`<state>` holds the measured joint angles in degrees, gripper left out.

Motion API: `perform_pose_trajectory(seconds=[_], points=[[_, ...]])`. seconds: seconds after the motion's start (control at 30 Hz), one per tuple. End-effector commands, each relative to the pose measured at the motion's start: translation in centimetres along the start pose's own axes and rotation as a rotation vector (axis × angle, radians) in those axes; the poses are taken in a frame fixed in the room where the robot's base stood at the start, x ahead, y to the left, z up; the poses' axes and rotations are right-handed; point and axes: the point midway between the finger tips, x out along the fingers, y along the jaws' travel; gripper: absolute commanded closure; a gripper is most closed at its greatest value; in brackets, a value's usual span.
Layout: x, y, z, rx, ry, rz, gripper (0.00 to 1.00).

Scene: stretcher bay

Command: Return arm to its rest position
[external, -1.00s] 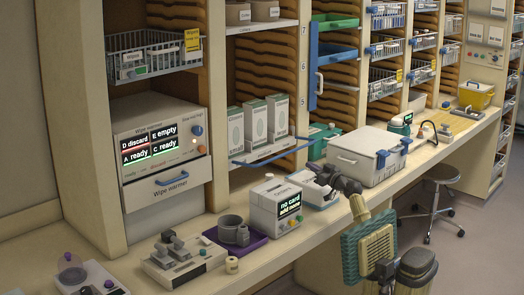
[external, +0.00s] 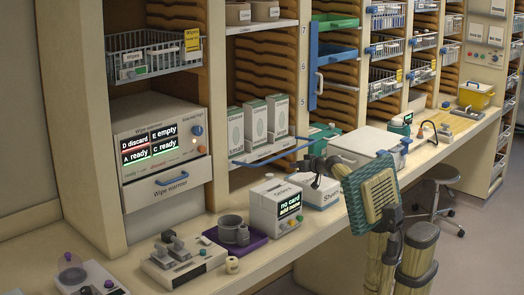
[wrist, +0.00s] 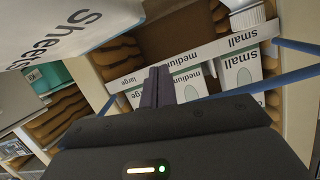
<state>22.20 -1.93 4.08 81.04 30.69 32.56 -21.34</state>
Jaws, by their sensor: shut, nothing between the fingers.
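My gripper (external: 308,170) is raised above the counter, in front of the shelf with the glove boxes in the external view. In the wrist view its two dark fingers (wrist: 158,86) are together with nothing between them. Beyond the fingertips, the wrist view shows the shelf edge labelled small, medium and large. My arm comes up from the lower right of the external view, over the counter's front edge.
A white box marked "Shee…" (external: 318,194) stands on the counter below my gripper; it looms at upper left in the wrist view (wrist: 70,30). The card device (external: 281,208) is left of it, a lidded white case (external: 365,146) right. A blue rail (external: 272,156) fronts the glove boxes (external: 256,121).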

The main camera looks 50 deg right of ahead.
Motion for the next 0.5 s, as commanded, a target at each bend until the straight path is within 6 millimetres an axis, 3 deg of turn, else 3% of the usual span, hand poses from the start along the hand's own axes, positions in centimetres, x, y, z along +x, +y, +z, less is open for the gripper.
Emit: perform_pose_trajectory(seconds=[0.07,0.5], points=[[0.0,-0.5,-0.8,0.008,-0.045,0.005,1.00],[0.3,-2.0,1.5,0.032,-0.279,0.037,1.00]])
